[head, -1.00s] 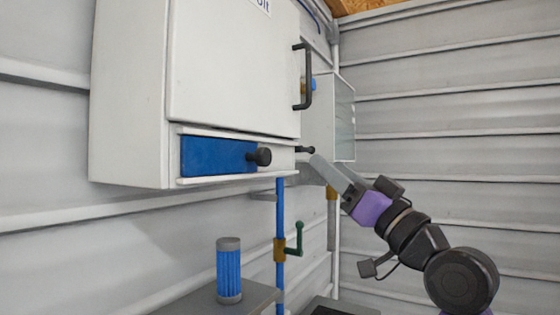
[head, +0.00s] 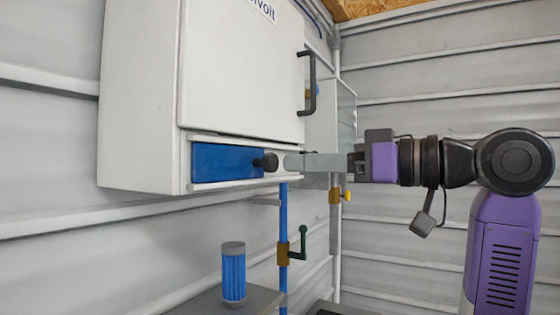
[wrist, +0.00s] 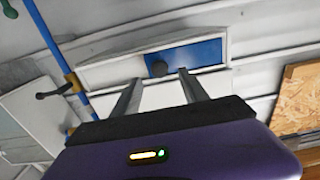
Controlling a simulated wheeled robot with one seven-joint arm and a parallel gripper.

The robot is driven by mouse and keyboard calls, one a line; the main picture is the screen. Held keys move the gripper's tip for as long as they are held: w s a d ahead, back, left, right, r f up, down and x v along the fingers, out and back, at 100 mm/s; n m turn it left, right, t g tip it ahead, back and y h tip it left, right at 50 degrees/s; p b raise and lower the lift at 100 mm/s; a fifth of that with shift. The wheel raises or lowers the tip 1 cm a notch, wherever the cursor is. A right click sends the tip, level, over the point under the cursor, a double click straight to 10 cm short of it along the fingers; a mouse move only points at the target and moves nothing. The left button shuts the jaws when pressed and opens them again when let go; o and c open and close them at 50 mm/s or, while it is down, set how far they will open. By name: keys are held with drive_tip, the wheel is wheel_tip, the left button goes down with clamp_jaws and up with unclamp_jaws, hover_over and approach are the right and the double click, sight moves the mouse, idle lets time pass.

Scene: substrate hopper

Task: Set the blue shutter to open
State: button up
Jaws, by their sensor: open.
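The blue shutter (head: 228,163) is a flat blue panel in a slot along the bottom of a white cabinet. It covers the left and middle of the slot, and a pale strip shows to its right. Its black knob (head: 266,162) is at the panel's right end. My gripper (head: 292,162) is level with the knob, just to its right, pointing left. In the wrist view the two fingers of my gripper (wrist: 158,86) are apart, with the black knob (wrist: 160,68) ahead between their tips. I cannot tell whether a finger touches it.
The white cabinet (head: 240,75) has a black door handle (head: 309,82) above my gripper. A blue pipe (head: 283,220) with a green valve handle (head: 300,244) runs below. A blue ribbed cylinder (head: 233,275) stands on a grey shelf (head: 268,300).

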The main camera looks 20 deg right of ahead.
sight(275, 163)
drive_tip(key=p+x, duration=0.1)
drive_tip(key=x, duration=0.5)
clamp_jaws()
idle(1.4)
